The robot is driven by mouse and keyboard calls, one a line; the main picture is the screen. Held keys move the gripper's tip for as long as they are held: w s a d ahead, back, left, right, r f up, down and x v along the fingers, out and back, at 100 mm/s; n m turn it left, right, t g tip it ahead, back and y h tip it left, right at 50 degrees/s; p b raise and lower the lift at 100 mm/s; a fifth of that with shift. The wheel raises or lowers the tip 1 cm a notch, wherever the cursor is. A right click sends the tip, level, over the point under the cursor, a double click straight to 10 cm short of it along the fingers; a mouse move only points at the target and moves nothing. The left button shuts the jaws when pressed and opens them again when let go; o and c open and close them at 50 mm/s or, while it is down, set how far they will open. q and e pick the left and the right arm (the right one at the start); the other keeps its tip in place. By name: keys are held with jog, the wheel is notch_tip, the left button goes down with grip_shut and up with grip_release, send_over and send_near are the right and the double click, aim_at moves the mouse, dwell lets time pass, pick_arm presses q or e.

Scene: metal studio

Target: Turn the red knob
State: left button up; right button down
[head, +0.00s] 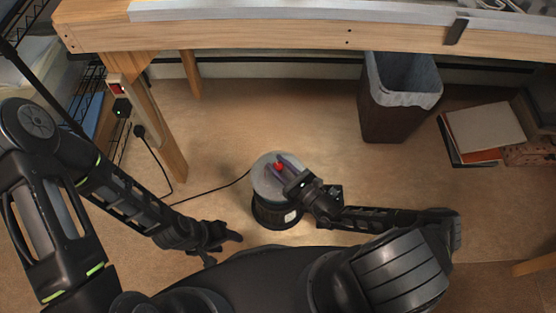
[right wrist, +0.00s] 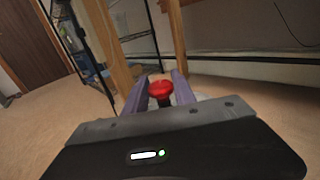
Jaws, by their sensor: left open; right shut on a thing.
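The red knob (head: 279,167) sits on top of a round grey-topped, dark-sided stand (head: 262,185) on the floor. In the right wrist view the knob (right wrist: 160,89) shows between the two purple-grey fingers. My right gripper (head: 278,166) is shut on the red knob, with a finger on each side of it. My left gripper (head: 222,248) is open and empty, low to the left of the stand and apart from it. The knob's lower part is partly hidden by the fingers.
A wooden workbench (head: 300,36) runs along the back, with a leg at left. A dark bin (head: 385,117) with a grey liner stands under it. A black cable (head: 215,192) runs on the floor. Floor around the stand is mostly clear.

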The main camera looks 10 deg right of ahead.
jog(key=shift+m+t+h, duration=0.3)
jog(key=shift+m+h, duration=0.1)
jog(key=shift+h, duration=0.2)
jog(key=c, duration=1)
grip_release()
jog(key=shift+s, duration=0.1)
jog(key=p+v, duration=0.1)
jog(key=v, duration=0.6)
jog(key=shift+s+d, duration=0.25)
jog(key=shift+s, duration=0.05)
